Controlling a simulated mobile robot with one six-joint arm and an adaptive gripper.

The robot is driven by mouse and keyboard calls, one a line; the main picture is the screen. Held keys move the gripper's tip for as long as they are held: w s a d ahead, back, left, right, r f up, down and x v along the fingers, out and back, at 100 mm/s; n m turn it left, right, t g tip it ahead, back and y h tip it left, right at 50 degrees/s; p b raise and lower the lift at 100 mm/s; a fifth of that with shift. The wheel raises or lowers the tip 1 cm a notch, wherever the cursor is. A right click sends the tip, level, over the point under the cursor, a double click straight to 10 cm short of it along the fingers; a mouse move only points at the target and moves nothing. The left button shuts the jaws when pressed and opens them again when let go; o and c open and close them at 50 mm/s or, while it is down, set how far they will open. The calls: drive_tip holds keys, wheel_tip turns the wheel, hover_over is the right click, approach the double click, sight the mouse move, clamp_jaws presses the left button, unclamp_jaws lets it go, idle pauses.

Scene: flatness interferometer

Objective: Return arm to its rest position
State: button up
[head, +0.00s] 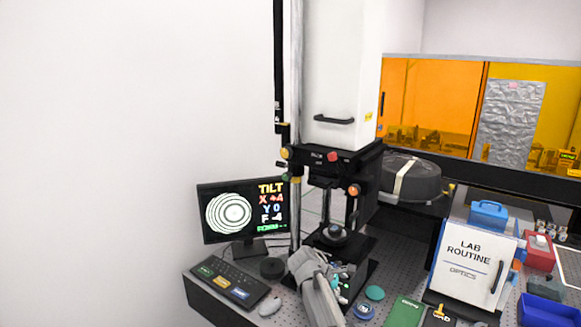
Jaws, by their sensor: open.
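My grey arm (315,287) rises from the bottom edge of the head view, in front of the interferometer (343,165). My gripper (338,283) is small and partly hidden by the arm, with teal parts showing at its right side. It is open, and I see nothing held in it. It is low over the perforated bench, just in front of the instrument's stage. A dark round part (334,233) sits on the stage behind it. I cannot tell the exact gap between the gripper and the instrument.
A monitor (229,216) shows rings and "TILT X +4 Y 0 F -4". A keyboard (230,281) and black puck (272,268) lie left of the arm. At right are a teal disc (375,292), green booklet (404,312), "LAB ROUTINE" board (470,262) and blue bin (545,312).

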drive_tip(key=s+f+m+g+y+b, duration=0.1)
drive_tip(key=s+f+m+y+b, duration=0.1)
drive_tip(key=s+f+m+y, duration=0.2)
drive_tip(key=s+f+m+g+y+b, duration=0.1)
drive_tip(key=s+f+m+y, duration=0.3)
drive_tip(key=s+m, duration=0.6)
drive_tip(key=s+f+b, duration=0.1)
drive_tip(key=s+f, duration=0.1)
drive_tip(key=s, duration=0.2)
drive_tip(key=shift+d+f+m+y, duration=0.25)
drive_tip(key=shift+d+m+y, duration=0.05)
drive_tip(key=shift+m+y, duration=0.1)
